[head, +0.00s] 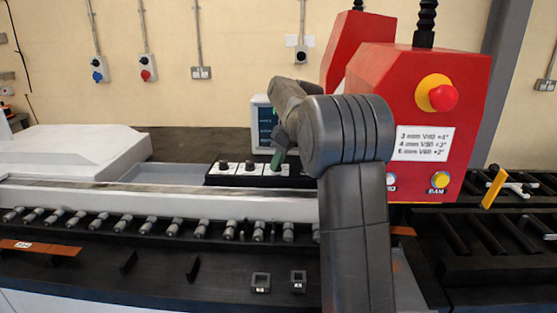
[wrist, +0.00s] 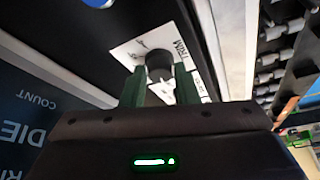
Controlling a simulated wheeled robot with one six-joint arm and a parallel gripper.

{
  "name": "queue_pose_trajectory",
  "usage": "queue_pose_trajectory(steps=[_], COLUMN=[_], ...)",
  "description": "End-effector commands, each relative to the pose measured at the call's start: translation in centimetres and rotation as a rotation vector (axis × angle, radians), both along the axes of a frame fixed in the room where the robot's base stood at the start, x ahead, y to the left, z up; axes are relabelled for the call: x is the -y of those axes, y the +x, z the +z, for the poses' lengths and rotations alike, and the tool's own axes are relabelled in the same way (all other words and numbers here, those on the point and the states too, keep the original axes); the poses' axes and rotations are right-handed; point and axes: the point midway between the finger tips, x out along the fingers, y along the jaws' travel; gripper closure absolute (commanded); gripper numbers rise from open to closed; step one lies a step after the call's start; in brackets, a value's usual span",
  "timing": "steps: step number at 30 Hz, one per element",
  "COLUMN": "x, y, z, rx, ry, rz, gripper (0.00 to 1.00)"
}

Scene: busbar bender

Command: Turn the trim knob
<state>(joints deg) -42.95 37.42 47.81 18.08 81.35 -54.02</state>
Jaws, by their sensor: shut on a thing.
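The trim knob (wrist: 158,66) is a dark round knob on a white plate marked TRIM (wrist: 128,56) in the wrist view. My gripper (wrist: 160,82) has its two green fingers on either side of the knob and is shut on it. In the head view, my gripper (head: 278,158) reaches down to the rightmost white plate (head: 271,171) on a black panel. The knob is largely hidden there behind the fingers and arm. The knob's pointer angle cannot be made out.
Two similar knobs (head: 223,166) and (head: 250,166) stand left on the same panel. A display screen (head: 262,122) is close behind my gripper. A red machine housing (head: 420,110) with a red emergency button (head: 443,97) stands right. A roller row (head: 170,228) runs in front.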

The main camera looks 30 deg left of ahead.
Motion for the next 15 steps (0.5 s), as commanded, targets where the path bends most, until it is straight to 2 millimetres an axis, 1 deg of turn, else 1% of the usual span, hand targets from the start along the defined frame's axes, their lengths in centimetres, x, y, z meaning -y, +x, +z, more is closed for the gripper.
queue_pose_trajectory(steps=[8, 15], x=[-0.02, -0.08], y=[-0.07, -0.23], z=[0.14, 0.17], rx=[0.000, -0.001], ry=[0.001, 0.001], rz=[-0.042, -0.182], gripper=[0.95, 0.95])
